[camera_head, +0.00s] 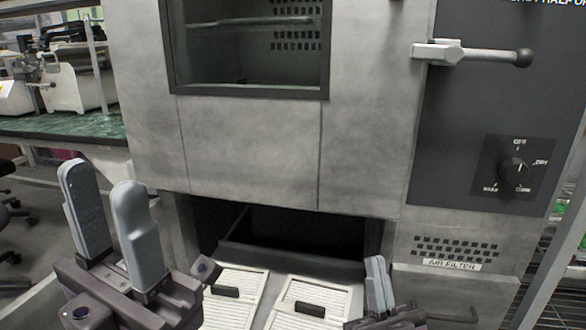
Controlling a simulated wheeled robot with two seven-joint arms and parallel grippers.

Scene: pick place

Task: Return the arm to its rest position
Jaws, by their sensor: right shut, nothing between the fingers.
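My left gripper (101,177) is at the lower left with its two grey fingers pointing up and a clear gap between them. It is open and empty, in front of the machine's lower left edge. My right gripper (377,262) is at the bottom right of centre, its fingers together and pointing up. It is shut with nothing seen in it. Its lower part is cut off by the frame's bottom edge. Both grippers are apart from each other.
A large grey metal machine (250,150) fills the middle, with a dark open slot (300,228) low down. Two white slatted panels (310,300) lie below the slot. A handle (470,53) sticks out at upper right. A green-topped bench (60,124) stands behind at left.

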